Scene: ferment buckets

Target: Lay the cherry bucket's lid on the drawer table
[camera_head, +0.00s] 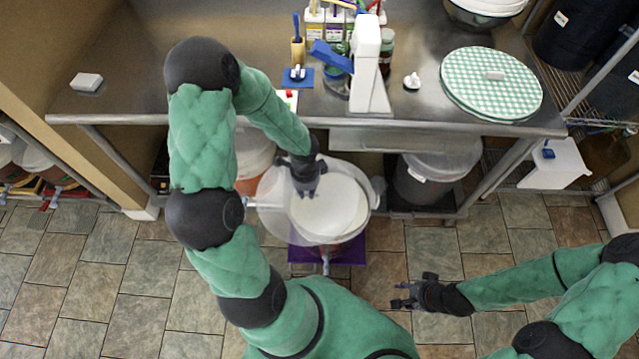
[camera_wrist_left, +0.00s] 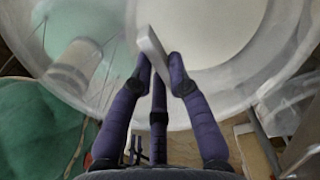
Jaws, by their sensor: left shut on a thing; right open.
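My left gripper (camera_head: 307,188) is shut over a bucket in front of the steel table. In the left wrist view, its fingers (camera_wrist_left: 160,75) close on a pale upright handle of a clear lid (camera_wrist_left: 115,40). In the head view the clear lid (camera_head: 270,187) overlaps the bucket (camera_head: 362,212) and reaches out to its left. A pale round surface (camera_head: 328,215) shows inside the bucket's rim. I cannot tell how far the lid is raised. My right gripper (camera_head: 405,293) is open and empty over the floor at the right.
The steel table (camera_head: 225,98) has a drawer-like front (camera_head: 385,142). On it are a white block (camera_head: 87,82), a white stand (camera_head: 367,60), bottles and a checked round cloth (camera_head: 490,82). Its left part is mostly clear. Another bucket (camera_head: 420,185) stands below; a purple mat (camera_head: 345,254) lies under the front bucket.

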